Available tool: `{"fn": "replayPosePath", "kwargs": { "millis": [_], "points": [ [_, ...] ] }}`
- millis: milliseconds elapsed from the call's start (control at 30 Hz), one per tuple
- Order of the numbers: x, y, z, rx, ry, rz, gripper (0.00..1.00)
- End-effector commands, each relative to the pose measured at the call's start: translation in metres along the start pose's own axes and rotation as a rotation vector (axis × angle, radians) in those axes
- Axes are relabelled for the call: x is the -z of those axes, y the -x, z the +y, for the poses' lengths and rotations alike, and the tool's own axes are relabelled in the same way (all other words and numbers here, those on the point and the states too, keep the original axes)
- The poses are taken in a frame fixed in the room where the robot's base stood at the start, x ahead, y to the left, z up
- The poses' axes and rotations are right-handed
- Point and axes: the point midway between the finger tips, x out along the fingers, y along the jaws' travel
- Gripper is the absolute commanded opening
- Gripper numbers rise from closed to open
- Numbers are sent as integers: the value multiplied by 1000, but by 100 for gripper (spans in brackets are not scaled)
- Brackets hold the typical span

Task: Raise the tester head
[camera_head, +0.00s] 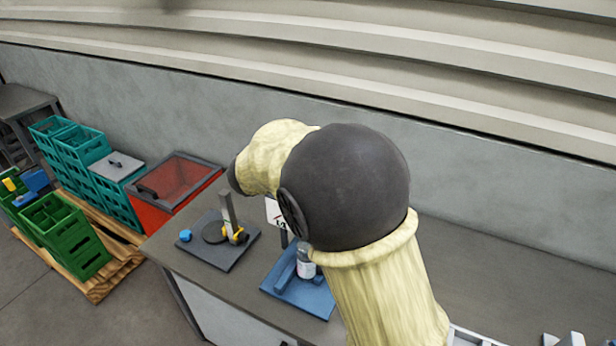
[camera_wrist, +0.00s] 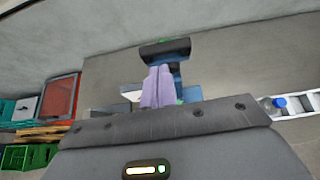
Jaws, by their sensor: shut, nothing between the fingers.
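My gripper (camera_wrist: 158,72) shows in the wrist view as pale lilac fingers held together, with nothing between them. Just beyond the fingertips is a dark, wide head (camera_wrist: 165,48) with a small green mark, on a blue upright; it looks like the tester head. I cannot tell whether the fingers touch it. The fingers hide part of the upright and base. In the head view a blue stand (camera_head: 312,298) with a small whitish bottle (camera_head: 305,265) stands on the bench; my arm hides its upper part and my gripper.
A dark plate (camera_head: 212,256) with an upright post and a blue knob (camera_head: 185,235) lies left on the bench (camera_head: 490,262). Teal crates (camera_head: 78,150) and a green crate (camera_head: 66,235) are farther left.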

Motion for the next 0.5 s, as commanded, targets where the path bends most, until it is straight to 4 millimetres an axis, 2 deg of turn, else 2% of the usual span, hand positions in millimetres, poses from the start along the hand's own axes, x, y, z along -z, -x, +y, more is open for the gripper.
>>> {"fn": "replayPosePath", "kwargs": {
  "millis": [200,500],
  "points": [
    [-25,25,-7,12,-11,-2,0],
    [-32,34,-8,15,-9,0,0]
  ]
}}
